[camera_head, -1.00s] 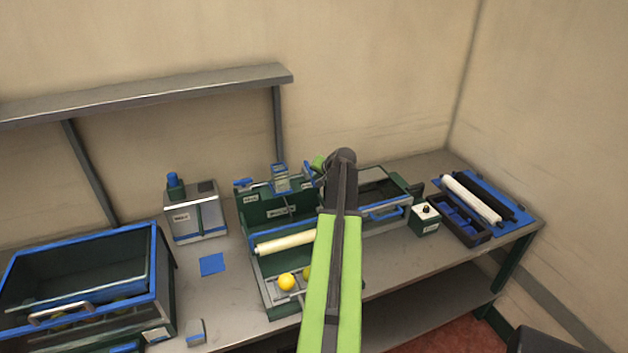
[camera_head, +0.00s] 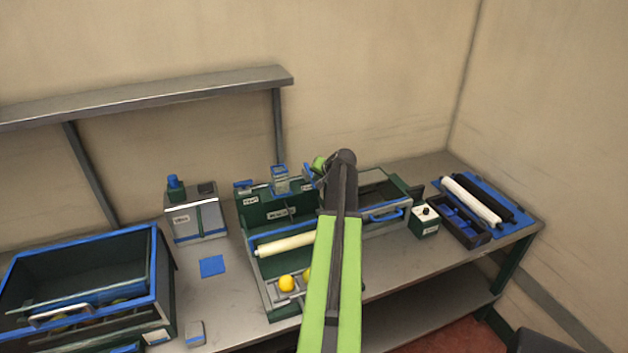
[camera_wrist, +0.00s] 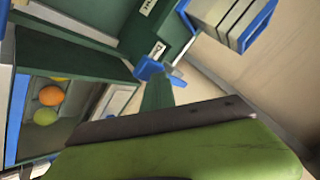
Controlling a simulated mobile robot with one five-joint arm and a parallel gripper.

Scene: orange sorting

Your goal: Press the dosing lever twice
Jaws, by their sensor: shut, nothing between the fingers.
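A dark green dosing machine (camera_head: 262,208) with white labels stands on the bench, a clear blue-edged hopper (camera_head: 279,180) on top. A small blue piece (camera_head: 243,183) sits at its upper left and another (camera_head: 308,172) right of the hopper, close to my gripper. I cannot tell for sure which is the dosing lever. My gripper (camera_head: 319,163) is shut and empty above the machine's back; its tips are mostly hidden behind my arm. In the wrist view a blue piece (camera_wrist: 150,68) lies beyond my gripper's lime body, beside the hopper (camera_wrist: 228,18); contact is not visible.
A pale roller (camera_head: 285,244) and a yellow fruit (camera_head: 286,284) lie at the machine's front. A blue-rimmed crate (camera_head: 157,285) and a grey box (camera_head: 195,220) stand left. A small button box (camera_head: 424,222) and a roller tray (camera_head: 510,203) stand right.

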